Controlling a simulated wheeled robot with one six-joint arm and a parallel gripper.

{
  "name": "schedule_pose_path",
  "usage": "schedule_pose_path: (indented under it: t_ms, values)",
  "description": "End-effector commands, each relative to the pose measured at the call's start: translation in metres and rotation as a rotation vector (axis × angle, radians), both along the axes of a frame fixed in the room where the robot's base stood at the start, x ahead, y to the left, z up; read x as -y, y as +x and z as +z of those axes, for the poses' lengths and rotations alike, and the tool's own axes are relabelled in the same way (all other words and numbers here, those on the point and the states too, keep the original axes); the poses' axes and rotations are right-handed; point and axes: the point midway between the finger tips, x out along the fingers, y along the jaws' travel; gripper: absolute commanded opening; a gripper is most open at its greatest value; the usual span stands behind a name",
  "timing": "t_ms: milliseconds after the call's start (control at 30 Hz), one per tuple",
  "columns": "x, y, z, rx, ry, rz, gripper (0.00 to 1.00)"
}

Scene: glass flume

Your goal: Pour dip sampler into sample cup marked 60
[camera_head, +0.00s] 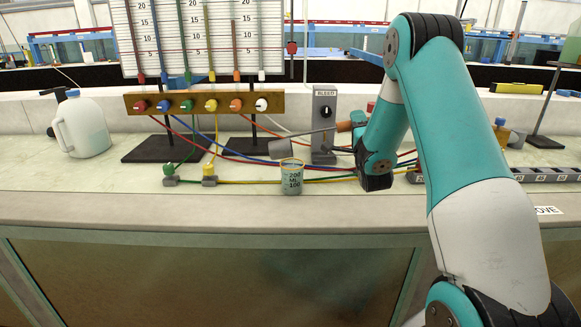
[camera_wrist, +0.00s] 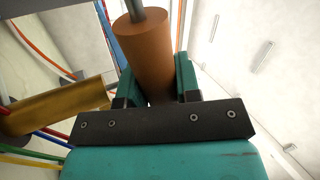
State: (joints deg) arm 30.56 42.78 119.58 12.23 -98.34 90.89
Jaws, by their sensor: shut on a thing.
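My gripper (camera_head: 352,122) is shut on the brown handle of the dip sampler, and the handle (camera_wrist: 147,50) sits between the teal fingers in the wrist view. The sampler's thin rod runs left, nearly level, to its grey cup (camera_head: 281,149), which looks tipped over. The sampler cup is just above a clear beaker (camera_head: 291,180) marked 200 ML and 100, standing upright near the counter's front edge. I cannot tell whether they touch or whether liquid is flowing. A dark rack (camera_head: 548,176) with small number labels lies at the right; I cannot make out a cup marked 60.
A grey BLEED block (camera_head: 324,120) stands behind the rod. A wooden valve board (camera_head: 205,103) with coloured knobs and hoses is behind, left of it. Hoses cross the counter around the beaker. A white jug (camera_head: 82,128) stands far left. The left front counter (camera_head: 90,180) is clear.

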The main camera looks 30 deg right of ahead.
Motion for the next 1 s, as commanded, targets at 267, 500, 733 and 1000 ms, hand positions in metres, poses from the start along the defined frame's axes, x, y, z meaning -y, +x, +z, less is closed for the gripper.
schedule_pose_path:
  t_ms: [267, 500, 733, 1000]
  values:
    - [0.002, -0.001, -0.006, 0.013, 0.016, 0.001, 0.00]
    - [0.003, -0.001, -0.009, 0.022, 0.030, -0.001, 0.00]
    - [0.005, -0.002, -0.012, 0.031, 0.043, -0.003, 0.00]
    - [0.007, -0.003, -0.016, 0.041, 0.060, -0.004, 0.00]
